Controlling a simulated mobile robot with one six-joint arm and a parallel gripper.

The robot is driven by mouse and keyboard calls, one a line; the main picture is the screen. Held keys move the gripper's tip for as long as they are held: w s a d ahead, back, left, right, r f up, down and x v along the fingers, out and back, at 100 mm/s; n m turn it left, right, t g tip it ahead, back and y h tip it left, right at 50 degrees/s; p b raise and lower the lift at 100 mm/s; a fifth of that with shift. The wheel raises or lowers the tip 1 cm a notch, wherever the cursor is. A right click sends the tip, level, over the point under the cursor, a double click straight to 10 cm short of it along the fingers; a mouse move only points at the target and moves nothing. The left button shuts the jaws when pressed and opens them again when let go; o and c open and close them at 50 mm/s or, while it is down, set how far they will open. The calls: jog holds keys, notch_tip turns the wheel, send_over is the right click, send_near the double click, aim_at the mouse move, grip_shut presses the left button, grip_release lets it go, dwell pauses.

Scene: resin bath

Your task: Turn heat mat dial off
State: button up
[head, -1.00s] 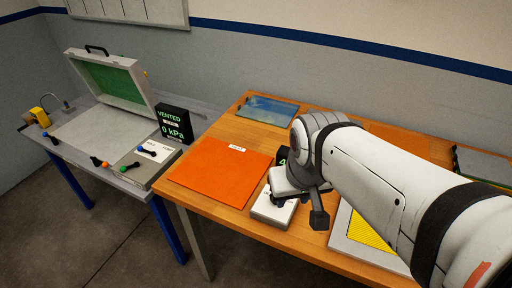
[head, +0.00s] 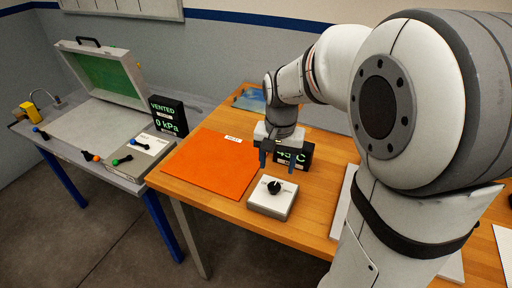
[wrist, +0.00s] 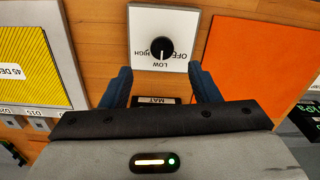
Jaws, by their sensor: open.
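The heat mat dial (head: 274,187) is a black knob on a pale control box (head: 270,205) on the wooden table. It also shows in the wrist view (wrist: 162,47), with LOW, HIGH and OFF around it. Its white mark seems to point at LOW. The orange heat mat (head: 208,163) lies left of the box. My gripper (head: 278,165) is open and empty, behind and above the dial in the head view. In the wrist view the dial lies beyond the open blue fingertips (wrist: 160,69), roughly centred between them, and nothing is held.
A dark display (head: 308,155) reading about 45 C stands behind my gripper and is partly hidden by it. A left bench holds an open case (head: 103,75), a vacuum display (head: 168,116) and coloured levers. A yellow panel (wrist: 35,60) lies beside the box.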

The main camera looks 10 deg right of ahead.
aim_at(274, 185)
jog(key=shift+w+f, duration=0.5)
jog(key=shift+f, duration=0.3)
notch_tip(274, 185, down, 7)
jog(key=shift+f, duration=0.1)
jog(key=c, duration=0.9)
jog(key=shift+a, duration=0.25)
jog(key=shift+c, duration=0.4)
jog(key=shift+d, duration=0.25)
